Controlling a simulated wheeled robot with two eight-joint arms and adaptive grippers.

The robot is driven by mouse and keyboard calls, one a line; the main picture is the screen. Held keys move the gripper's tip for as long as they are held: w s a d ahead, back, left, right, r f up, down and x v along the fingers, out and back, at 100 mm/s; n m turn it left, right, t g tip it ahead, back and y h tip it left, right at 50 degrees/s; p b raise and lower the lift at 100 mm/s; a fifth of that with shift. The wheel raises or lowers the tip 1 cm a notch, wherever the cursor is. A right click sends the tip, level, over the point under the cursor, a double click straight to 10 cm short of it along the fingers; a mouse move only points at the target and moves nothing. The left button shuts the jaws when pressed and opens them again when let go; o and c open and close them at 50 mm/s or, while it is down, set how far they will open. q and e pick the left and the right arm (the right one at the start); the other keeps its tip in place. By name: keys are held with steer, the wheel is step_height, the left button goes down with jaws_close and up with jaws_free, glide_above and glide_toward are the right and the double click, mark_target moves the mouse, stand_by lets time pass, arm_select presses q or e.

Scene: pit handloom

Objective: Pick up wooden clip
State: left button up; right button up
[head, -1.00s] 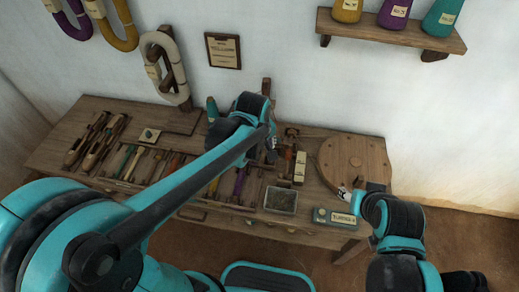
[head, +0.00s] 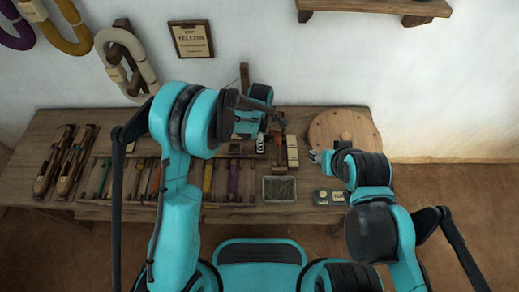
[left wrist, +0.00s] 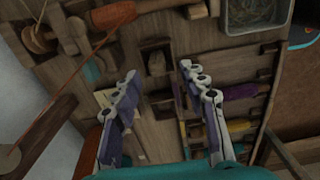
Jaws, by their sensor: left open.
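In the left wrist view my left gripper (left wrist: 158,76) is open, with its two fingers spread and nothing held between them. A small dark wooden piece (left wrist: 156,62), which looks like the wooden clip, sits in a shallow wooden holder in the gap between the fingertips, apart from both. In the head view my left gripper (head: 262,140) is over the back middle of the workbench (head: 150,122), and I cannot make out the clip there. My right gripper (head: 315,157) is by the round wooden board; its finger opening is too small to tell.
A metal tray (head: 279,189) of dark bits stands at the bench front. Coloured-handled tools (head: 207,177) and wooden shuttles (head: 72,165) fill the left. Spools and string (left wrist: 70,80) lie close to the left gripper.

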arm_select(q)
steer(key=f+b, duration=0.2)
steer(key=f, duration=0.2)
steer(key=shift+w+f, duration=0.15)
steer(key=shift+w, duration=0.05)
steer(key=shift+c, duration=0.6)
steer(key=c, duration=0.8)
steer(key=shift+c, duration=0.2)
